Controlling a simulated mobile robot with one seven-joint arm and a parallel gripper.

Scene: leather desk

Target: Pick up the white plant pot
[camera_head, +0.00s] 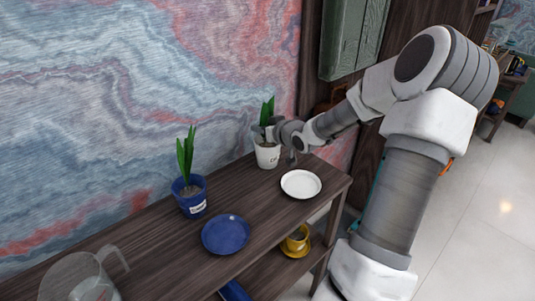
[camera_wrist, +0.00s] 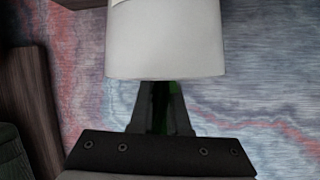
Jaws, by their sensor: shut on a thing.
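The white plant pot (camera_head: 267,156) holds a green leafy plant and is upright at the far end of the dark wooden desk (camera_head: 243,185). I cannot tell whether its base touches the desk top. My gripper (camera_head: 270,135) reaches in from the right at the pot's top, beside the leaves, and is shut on the pot. In the wrist view, the pot's pale wall (camera_wrist: 165,40) fills the upper middle. The dark fingers (camera_wrist: 160,98) meet its edge, with a little green between them. The fingertips are hidden behind the pot.
A white saucer (camera_head: 301,184) lies just right of the pot. A blue pot (camera_head: 190,204) with a plant, a blue plate (camera_head: 226,234) and a clear pitcher (camera_head: 85,280) stand nearer. A patterned wall (camera_head: 130,90) runs behind.

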